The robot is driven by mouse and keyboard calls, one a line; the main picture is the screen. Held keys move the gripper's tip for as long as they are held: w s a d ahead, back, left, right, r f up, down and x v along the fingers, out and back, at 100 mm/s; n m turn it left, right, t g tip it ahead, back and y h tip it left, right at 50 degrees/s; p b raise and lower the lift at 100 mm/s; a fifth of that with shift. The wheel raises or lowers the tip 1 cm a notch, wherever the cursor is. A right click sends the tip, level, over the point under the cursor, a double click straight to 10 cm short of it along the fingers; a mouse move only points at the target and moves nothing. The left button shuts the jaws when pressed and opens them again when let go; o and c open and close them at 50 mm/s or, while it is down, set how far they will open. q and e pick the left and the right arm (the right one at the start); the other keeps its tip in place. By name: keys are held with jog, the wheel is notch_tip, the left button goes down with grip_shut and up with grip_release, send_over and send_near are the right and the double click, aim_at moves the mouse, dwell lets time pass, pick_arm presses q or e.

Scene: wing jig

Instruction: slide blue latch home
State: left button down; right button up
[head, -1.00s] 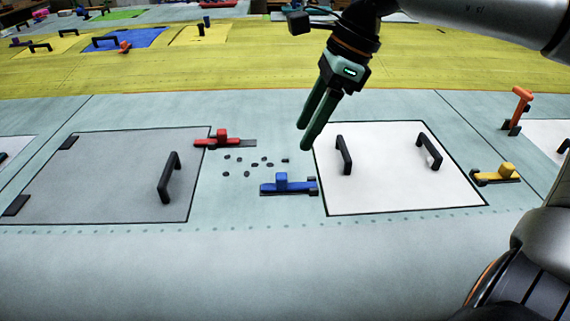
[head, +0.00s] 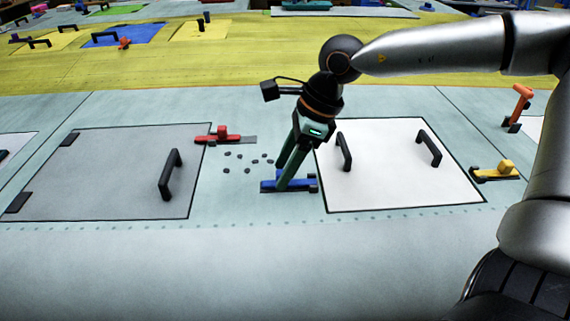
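The blue latch (head: 271,186) lies on the pale wing skin, just left of the white panel (head: 385,190). Its right end sits at a small dark bracket (head: 313,183) beside the panel's edge. My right gripper (head: 283,183) points down with its green fingers at the latch's raised knob. The fingers cover most of the knob, so I cannot tell whether they touch it or how far apart they are. My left gripper is not in view.
A red latch (head: 224,136) lies by the grey panel (head: 110,185). Black handles (head: 344,152) stand on the panels. A yellow latch (head: 495,172) is at the right. The front skin is clear.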

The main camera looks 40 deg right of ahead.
grip_shut()
dwell(1.2)
